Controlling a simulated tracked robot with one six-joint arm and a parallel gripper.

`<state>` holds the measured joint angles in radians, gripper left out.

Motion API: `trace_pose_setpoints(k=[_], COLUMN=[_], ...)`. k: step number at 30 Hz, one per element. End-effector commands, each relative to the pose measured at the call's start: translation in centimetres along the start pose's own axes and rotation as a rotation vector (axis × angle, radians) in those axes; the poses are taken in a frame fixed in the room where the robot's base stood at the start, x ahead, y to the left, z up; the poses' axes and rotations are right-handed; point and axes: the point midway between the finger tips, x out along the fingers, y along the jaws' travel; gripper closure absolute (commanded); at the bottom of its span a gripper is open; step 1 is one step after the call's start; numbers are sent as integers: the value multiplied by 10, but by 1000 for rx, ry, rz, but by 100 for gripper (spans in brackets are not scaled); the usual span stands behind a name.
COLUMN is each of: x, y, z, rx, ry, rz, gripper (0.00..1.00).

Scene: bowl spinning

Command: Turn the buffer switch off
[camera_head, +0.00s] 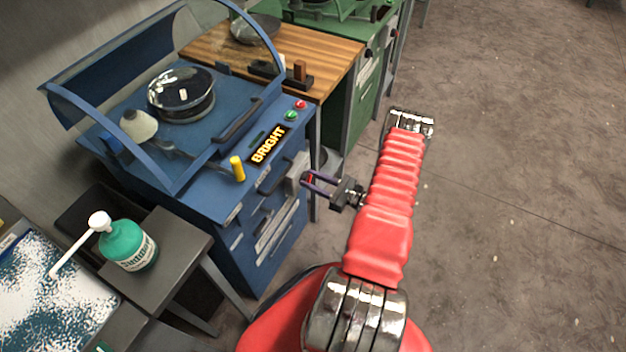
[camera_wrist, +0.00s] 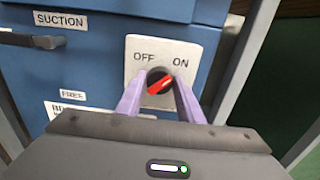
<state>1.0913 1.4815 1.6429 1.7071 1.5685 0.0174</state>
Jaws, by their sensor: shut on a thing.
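The buffer switch (camera_wrist: 160,84) is a round black knob with a red bar, on a white plate marked OFF at the left and ON at the right. The red bar slants from lower left to upper right, its upper end towards ON. My gripper (camera_wrist: 160,92) has its two purple fingers shut on the switch, one on each side. In the head view my gripper (camera_head: 308,180) reaches left to the side of the blue buffer machine (camera_head: 222,205), at the light switch plate (camera_head: 293,172). The knob itself is hard to make out there.
The blue machine has a clear curved hood (camera_head: 130,60), a lit BRIGHT sign (camera_head: 267,145), a yellow lever (camera_head: 237,168) and red and green buttons. A green bottle (camera_head: 128,245) stands on a grey stand at the left. The floor at the right is clear.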

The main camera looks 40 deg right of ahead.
Motion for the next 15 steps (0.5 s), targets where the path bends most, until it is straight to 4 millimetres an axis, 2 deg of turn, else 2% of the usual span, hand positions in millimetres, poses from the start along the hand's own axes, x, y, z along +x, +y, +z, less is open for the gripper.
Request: trace_pose_setpoints(k=[15], x=[-2], y=[-2], z=[0], rx=[-71], ry=[1], rz=[-6], gripper=[89])
